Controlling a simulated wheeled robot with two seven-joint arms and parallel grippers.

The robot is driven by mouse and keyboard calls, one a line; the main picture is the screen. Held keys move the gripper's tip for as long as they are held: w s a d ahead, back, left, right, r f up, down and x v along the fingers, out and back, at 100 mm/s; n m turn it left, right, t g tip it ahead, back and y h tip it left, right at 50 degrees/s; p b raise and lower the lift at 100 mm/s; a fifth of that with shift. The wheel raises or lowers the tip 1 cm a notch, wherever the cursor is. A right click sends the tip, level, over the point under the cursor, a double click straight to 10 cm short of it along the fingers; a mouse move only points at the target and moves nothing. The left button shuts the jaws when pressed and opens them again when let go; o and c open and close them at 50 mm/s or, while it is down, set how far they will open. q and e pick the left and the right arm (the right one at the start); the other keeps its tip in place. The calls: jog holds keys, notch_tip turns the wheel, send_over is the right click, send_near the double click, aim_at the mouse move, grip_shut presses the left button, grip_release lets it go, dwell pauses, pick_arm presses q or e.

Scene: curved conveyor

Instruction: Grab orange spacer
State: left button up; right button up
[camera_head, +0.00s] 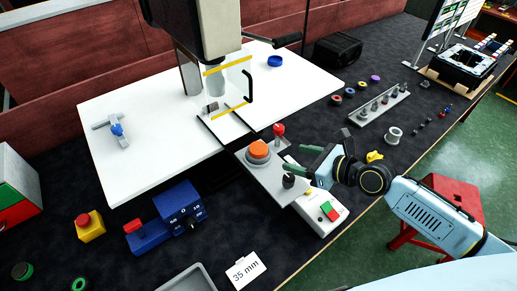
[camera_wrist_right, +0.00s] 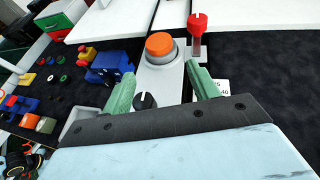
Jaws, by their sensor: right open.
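An orange round piece (camera_head: 259,149), which looks like the orange spacer, sits on a grey round seat on a grey plate (camera_head: 285,187) near the middle of the table. My right gripper (camera_head: 292,160) comes in from the right, its green fingers apart and empty, close to the plate. In the right wrist view the orange piece (camera_wrist_right: 160,45) shows beyond and between the fingertips (camera_wrist_right: 161,70), not touched by them. A black knob (camera_wrist_right: 145,101) stands on the plate, between the fingers in that view. My left gripper is not in view.
A red-topped knob (camera_head: 279,130) stands just behind the orange piece. A press-like machine (camera_head: 197,30) with a clear guard stands behind on a white board (camera_head: 155,165). A blue box (camera_head: 180,206) and yellow emergency stop (camera_head: 90,226) are at left. A rack of pegs (camera_head: 380,105) lies at right.

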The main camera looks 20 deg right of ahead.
send_near(258, 148)
jog(key=x, duration=0.3)
jog(key=shift+d+f, duration=0.2)
jog(key=shift+r+b+x, duration=0.1)
jog(key=shift+b+x, duration=0.1)
jog(key=shift+x, duration=1.15)
jog(key=shift+r+b+x, duration=0.15)
jog(key=shift+x, duration=1.15)
jog(key=shift+a, duration=0.1)
jog(key=c, duration=0.7)
